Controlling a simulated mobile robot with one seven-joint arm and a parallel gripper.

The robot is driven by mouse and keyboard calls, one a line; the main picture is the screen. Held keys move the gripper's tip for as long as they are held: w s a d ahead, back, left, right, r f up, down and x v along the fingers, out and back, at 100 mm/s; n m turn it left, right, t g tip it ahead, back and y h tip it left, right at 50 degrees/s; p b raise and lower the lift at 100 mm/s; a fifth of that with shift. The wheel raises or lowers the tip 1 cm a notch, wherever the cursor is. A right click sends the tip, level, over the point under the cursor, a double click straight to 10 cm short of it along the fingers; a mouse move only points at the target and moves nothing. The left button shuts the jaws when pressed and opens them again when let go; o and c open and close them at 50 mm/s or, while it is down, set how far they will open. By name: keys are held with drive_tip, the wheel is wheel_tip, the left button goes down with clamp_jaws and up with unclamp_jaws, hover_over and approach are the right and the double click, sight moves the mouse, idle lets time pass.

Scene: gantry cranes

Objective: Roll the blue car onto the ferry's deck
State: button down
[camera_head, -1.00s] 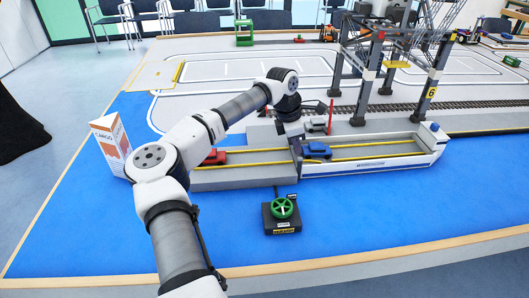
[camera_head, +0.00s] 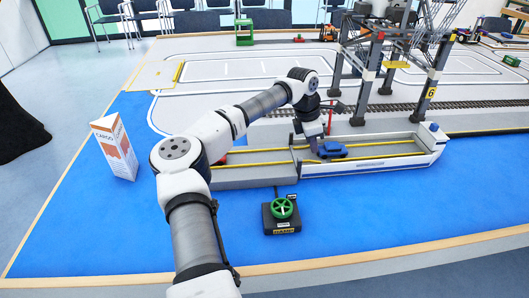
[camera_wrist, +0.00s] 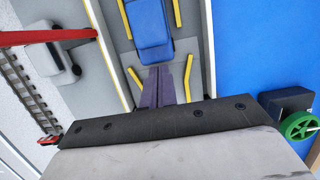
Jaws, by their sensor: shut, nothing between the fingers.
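The blue car (camera_head: 333,149) stands on the left part of the deck of the white ferry (camera_head: 375,167), between its yellow side lines. It also shows at the top of the wrist view (camera_wrist: 151,24). My gripper (camera_head: 316,153) is low over the deck, just left of the car. In the wrist view its dark fingers (camera_wrist: 159,80) are together and empty, with their tips at or very near the car's end; whether they touch it I cannot tell. A red car (camera_head: 221,160) on the grey quay ramp (camera_head: 240,180) is mostly hidden by my arm.
A black box with a green handwheel (camera_head: 282,210) stands on the blue mat in front of the quay. A red-and-white barrier (camera_head: 331,115) stands behind the ferry. Gantry crane legs (camera_head: 430,95) rise behind it. The deck right of the car is clear.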

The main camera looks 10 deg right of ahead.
drive_tip(key=shift+d+p, duration=1.3)
drive_tip(key=shift+d, duration=5)
drive_tip(key=shift+a+r+p, duration=0.25)
drive_tip(key=shift+a+p, duration=0.05)
drive_tip(key=shift+a, duration=0.35)
drive_tip(key=d+p+v, duration=0.2)
drive_tip(key=p+v, duration=0.5)
drive_tip(key=v, duration=0.2)
drive_tip(key=shift+r, duration=0.65)
drive_tip(key=shift+d, duration=0.1)
drive_tip(key=shift+f, duration=0.1)
